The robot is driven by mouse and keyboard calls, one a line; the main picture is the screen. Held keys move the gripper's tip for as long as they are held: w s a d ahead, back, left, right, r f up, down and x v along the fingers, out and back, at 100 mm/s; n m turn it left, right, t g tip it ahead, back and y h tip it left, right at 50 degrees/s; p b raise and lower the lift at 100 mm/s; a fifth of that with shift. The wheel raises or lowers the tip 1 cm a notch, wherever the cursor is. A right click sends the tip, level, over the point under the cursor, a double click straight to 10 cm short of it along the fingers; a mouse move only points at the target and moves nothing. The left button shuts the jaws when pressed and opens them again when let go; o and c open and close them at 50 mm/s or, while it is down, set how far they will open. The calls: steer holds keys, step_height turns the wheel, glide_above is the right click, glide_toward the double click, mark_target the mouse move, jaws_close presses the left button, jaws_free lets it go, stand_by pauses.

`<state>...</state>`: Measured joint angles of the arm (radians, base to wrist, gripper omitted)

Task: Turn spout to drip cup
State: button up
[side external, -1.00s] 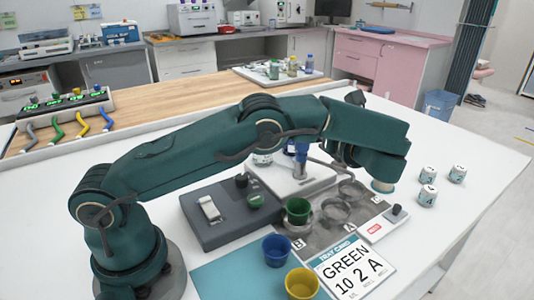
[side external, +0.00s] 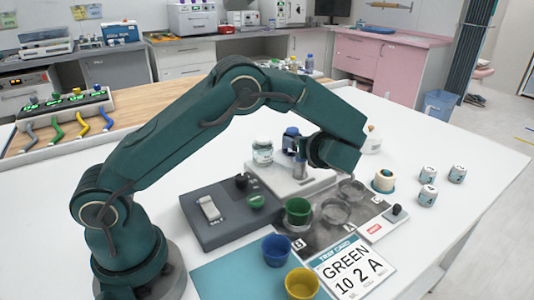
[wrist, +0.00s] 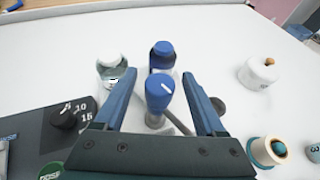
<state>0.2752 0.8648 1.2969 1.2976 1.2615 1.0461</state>
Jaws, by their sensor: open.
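The spout stand shows in the wrist view as a blue-topped knob (wrist: 159,90) with a white mark. A thin grey spout arm (wrist: 182,127) runs from below it toward the lower right. My gripper (wrist: 160,76) is open, one finger on each side of the knob; I cannot tell whether they touch it. In the side view my gripper (side external: 307,158) is at the grey post (side external: 300,172), hiding its top. A green cup (side external: 297,211) stands on the grey mat near the letter B. Clear round cups or rings (side external: 335,212) are to its right.
A dark control box (side external: 225,217) is left of the mat. Behind are a clear jar (side external: 262,152) and a blue-capped jar (side external: 290,138). Blue (side external: 276,249) and yellow (side external: 301,284) cups stand in front. A card (side external: 353,268) reads GREEN 10 2 A. Numbered white jars (side external: 428,195) stand right.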

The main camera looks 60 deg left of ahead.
jaws_close()
stand_by(1.4)
